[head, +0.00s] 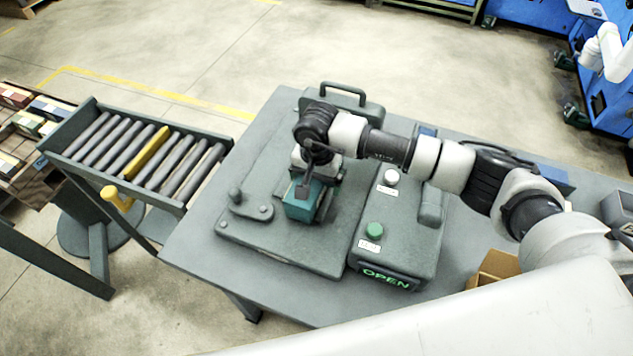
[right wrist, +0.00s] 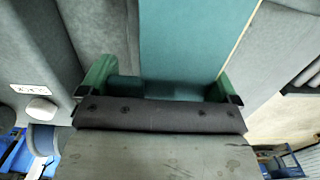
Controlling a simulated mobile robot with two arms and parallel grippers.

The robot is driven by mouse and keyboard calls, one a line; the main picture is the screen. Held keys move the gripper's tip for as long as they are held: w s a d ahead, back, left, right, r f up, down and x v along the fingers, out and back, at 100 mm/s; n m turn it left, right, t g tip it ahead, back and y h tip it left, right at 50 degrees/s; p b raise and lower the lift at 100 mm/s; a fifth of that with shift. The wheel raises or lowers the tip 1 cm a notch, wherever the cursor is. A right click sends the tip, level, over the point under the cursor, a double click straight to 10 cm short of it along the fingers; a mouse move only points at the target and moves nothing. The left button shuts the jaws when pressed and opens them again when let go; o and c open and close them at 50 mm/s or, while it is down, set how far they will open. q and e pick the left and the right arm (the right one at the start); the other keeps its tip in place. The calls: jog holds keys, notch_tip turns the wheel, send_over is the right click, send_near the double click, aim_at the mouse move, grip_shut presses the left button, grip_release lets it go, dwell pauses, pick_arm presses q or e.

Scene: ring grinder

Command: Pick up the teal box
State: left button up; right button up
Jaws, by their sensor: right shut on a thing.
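The teal box (head: 301,207) is over the grey machine plate on the table, below my right wrist. In the right wrist view the teal box (right wrist: 190,45) fills the space between the two green-edged fingers. My right gripper (head: 313,190) is shut on the box, with a finger at each side of it. I cannot tell whether the box touches the plate. The arm hides part of the box's top in the head view. My left gripper is in neither view.
The machine's control box (head: 396,235) with a green button and a lit OPEN sign stands right of the teal box. A small lever (head: 246,208) is to its left. A roller conveyor (head: 140,150) stands left of the table (head: 205,240). A cardboard box (head: 495,268) is at right.

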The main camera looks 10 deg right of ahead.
jog(key=shift+r, duration=0.45)
notch_tip(320, 180, up, 2)
jog(key=shift+b, duration=0.65)
jog(key=s+d+r+b, duration=0.3)
jog(key=s+d+r, duration=0.4)
jog(key=s+d, duration=0.1)
jog(key=shift+s, duration=0.25)
